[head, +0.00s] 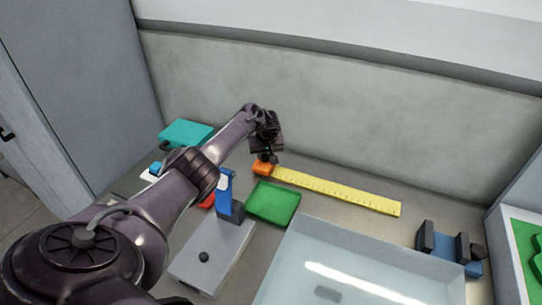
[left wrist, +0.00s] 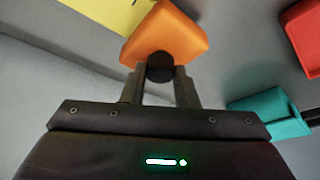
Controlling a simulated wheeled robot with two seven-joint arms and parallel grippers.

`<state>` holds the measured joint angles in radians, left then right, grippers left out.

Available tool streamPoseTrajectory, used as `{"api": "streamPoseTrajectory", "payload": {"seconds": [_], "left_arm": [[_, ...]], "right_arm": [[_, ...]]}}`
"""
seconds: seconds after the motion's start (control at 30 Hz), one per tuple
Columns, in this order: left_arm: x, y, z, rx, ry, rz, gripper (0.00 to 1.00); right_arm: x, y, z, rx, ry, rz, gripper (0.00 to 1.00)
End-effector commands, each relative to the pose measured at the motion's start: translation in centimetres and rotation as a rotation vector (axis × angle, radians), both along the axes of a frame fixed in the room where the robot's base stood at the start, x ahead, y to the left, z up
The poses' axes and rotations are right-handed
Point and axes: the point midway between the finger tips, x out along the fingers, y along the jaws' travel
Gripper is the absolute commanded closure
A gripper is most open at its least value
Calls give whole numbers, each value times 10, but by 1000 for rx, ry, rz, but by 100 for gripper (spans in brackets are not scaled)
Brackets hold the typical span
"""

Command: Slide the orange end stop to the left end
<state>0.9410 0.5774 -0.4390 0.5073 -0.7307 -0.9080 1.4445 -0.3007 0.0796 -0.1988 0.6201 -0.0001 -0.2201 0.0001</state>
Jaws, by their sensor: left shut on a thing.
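The orange end stop (head: 262,169) sits at the left end of the yellow ruler rail (head: 340,191) in the head view. In the left wrist view the orange stop (left wrist: 168,35) is large, with a black round knob (left wrist: 160,66) on it, and the yellow rail (left wrist: 108,14) lies beside it at the upper left. My left gripper (head: 266,156) is above the stop, and its fingers (left wrist: 160,84) are shut on the black knob. The right gripper is in neither view.
A green tray (head: 273,203) lies just in front of the rail. A blue upright piece (head: 225,180) stands on a grey block (head: 212,255). A teal box (head: 186,133) is at the back left. A large clear-topped bin (head: 360,262) fills the front right, with a dark blue fixture (head: 450,246) beyond it.

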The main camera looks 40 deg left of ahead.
Motion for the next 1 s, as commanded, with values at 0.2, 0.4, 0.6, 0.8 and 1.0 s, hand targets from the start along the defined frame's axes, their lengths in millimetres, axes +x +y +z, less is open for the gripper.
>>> {"api": "streamPoseTrajectory", "payload": {"seconds": [0.2, 0.4, 0.6, 0.8, 1.0], "left_arm": [[-2, 4, 0, 5, 5, 4, 100], [-2, 3, 0, 5, 4, 5, 54], [-1, 2, 0, 4, 2, 3, 51], [-2, 0, 6, 2, 0, 2, 51], [-9, -5, 29, 5, 0, 2, 51]], "right_arm": [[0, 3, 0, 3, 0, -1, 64], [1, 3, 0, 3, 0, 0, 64], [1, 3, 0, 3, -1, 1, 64], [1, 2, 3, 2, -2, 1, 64], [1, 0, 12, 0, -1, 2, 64]]}}
